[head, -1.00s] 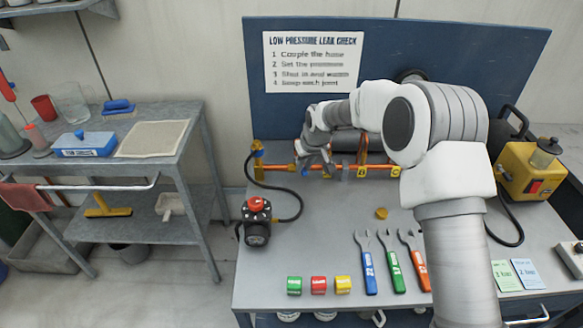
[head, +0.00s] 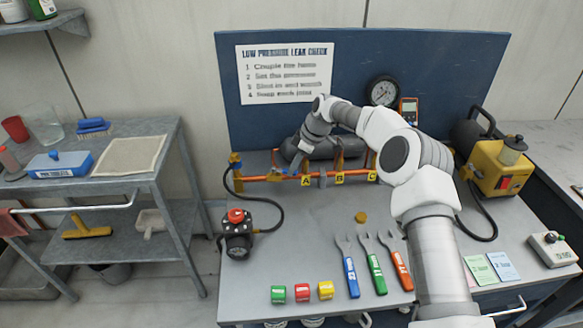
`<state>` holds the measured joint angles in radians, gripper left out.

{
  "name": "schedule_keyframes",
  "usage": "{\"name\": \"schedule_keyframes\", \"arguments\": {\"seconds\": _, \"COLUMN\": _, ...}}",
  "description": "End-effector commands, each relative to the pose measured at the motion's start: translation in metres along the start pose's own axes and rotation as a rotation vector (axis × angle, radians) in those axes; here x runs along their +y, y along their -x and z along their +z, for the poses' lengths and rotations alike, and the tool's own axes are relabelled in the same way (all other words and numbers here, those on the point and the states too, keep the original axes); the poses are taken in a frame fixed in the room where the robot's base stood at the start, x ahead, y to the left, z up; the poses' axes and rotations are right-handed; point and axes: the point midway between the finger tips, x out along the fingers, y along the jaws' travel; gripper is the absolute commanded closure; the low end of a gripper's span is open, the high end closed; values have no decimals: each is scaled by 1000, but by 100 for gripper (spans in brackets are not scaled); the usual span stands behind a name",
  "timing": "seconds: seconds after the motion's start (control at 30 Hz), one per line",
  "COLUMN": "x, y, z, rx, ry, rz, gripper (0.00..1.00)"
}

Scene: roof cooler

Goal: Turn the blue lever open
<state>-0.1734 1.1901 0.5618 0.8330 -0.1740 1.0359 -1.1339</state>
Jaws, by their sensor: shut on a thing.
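The orange pipe (head: 330,179) runs along the back of the bench, with yellow tags A (head: 306,180), B (head: 339,179) and C. The blue lever (head: 267,176) shows as a small blue piece at the pipe's left part, left of tag A. My gripper (head: 280,173) reaches down to it from the upper right and is shut on it. The fingers are small and partly hidden, so their exact hold on the lever is hard to see.
A black hose (head: 278,207) links the yellow left end fitting (head: 235,160) to a red-knobbed regulator (head: 238,230). Wrenches (head: 375,264) and coloured tape rolls (head: 302,292) lie in front. A yellow pump (head: 503,165) stands at right.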

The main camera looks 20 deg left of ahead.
Motion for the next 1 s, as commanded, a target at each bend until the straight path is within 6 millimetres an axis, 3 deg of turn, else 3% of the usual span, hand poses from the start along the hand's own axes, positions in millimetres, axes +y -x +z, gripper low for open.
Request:
{"name": "schedule_keyframes", "arguments": {"seconds": 0.4, "x": 8, "y": 0, "z": 0, "rx": -2, "ry": 111, "rz": -43, "gripper": 100}}
{"name": "schedule_keyframes", "arguments": {"seconds": 0.97, "x": 9, "y": 0, "z": 0, "rx": -3, "ry": 126, "rz": -51, "gripper": 100}}
{"name": "schedule_keyframes", "arguments": {"seconds": 1.0, "x": 9, "y": 0, "z": 0, "rx": -3, "ry": 126, "rz": -51, "gripper": 73}}
